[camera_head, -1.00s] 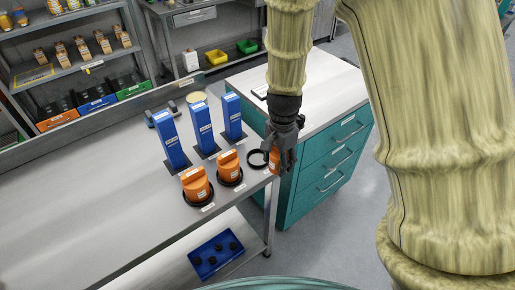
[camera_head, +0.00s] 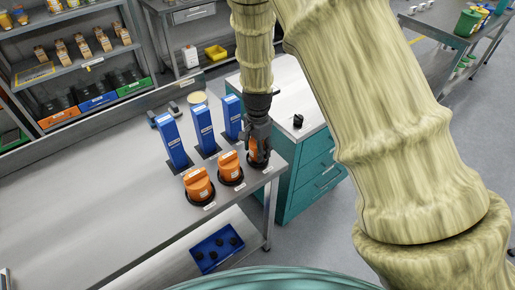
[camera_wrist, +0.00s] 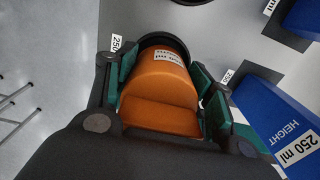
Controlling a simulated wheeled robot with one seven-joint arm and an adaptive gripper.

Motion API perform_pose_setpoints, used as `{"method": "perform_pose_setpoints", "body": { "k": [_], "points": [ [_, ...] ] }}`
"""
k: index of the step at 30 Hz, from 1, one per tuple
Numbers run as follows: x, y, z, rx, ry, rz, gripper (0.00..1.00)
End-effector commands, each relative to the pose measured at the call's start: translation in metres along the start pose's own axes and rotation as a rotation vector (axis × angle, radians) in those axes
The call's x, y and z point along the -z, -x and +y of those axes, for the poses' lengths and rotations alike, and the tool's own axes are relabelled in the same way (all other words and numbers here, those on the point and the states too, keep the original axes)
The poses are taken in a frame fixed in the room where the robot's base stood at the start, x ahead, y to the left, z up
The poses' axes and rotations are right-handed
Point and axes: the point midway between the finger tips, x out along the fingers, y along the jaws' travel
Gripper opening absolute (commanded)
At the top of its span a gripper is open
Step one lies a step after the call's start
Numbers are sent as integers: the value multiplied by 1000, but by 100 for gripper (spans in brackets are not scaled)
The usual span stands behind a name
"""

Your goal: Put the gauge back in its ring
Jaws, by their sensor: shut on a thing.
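My gripper (camera_head: 258,152) is shut on an orange gauge (camera_wrist: 160,85), with its green-padded fingers on either side of the gauge. The gauge has a white label on top and shows as an orange sliver (camera_head: 252,149) in the head view. A black ring (camera_wrist: 168,39) shows as a dark arc just beyond the gauge in the wrist view. In the head view, the gripper and gauge are over that ring's place at the bench's right end. The gripper hides most of the ring, and I cannot tell whether the gauge is seated in it.
Two other orange gauges (camera_head: 198,184) (camera_head: 230,168) stand in black rings to the left. Three blue height blocks (camera_head: 171,140) (camera_head: 203,128) (camera_head: 232,116) stand behind; one is close to my gripper in the wrist view (camera_wrist: 275,125). A teal cabinet (camera_head: 305,175) stands right.

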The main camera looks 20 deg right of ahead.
Motion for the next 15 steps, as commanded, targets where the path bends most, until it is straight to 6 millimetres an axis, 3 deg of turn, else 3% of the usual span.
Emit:
{"method": "perform_pose_setpoints", "body": {
  "k": [15],
  "points": [
    [0,-13,0,1,0,0,21]
  ]
}}
